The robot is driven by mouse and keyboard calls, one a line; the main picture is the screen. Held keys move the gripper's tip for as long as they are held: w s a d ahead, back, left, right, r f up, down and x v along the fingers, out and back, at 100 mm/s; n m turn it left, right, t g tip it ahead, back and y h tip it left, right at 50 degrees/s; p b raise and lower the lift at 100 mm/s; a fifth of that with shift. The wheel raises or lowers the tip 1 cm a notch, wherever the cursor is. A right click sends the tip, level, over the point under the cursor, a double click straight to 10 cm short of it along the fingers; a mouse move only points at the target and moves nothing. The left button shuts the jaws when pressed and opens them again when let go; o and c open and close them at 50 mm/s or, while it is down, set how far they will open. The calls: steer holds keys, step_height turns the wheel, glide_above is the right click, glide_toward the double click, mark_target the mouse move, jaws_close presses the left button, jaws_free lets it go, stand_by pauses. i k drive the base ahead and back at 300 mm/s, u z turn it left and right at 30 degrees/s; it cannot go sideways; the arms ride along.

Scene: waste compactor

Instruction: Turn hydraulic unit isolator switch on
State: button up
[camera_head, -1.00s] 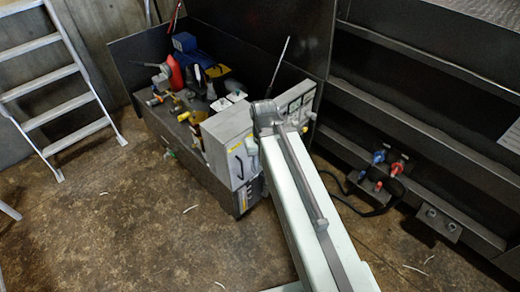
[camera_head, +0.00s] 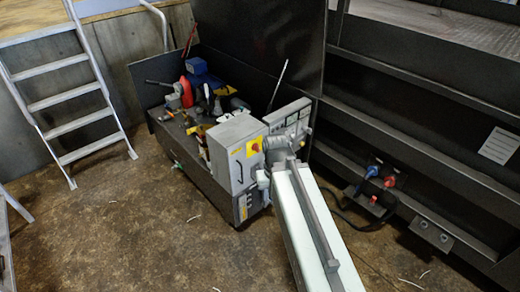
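The isolator switch (camera_head: 253,147) is a small red knob on a yellow plate. The box stands at the front end of the dark hydraulic unit (camera_head: 190,178). My pale arm comes up from the bottom right, and its grey joint is just right of the box. The small grey end of my gripper (camera_head: 262,180) seems to be below and right of the switch, close to the box. Its fingers are too small to make out.
Grey gauge panel (camera_head: 292,118) stands behind my arm. Red and blue plugs (camera_head: 382,176) with a dark cable (camera_head: 345,208) are on the dark compactor frame at right. A ladder (camera_head: 75,100) stands at left. The brown floor (camera_head: 130,240) is mostly clear.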

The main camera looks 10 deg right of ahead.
mark_target(255, 147)
steer(key=z, duration=0.15)
steer(key=i, duration=1.1)
steer(key=z, duration=0.45)
steer(key=k, duration=1.75)
steer(key=u, duration=1.15)
steer(key=i, duration=1.05)
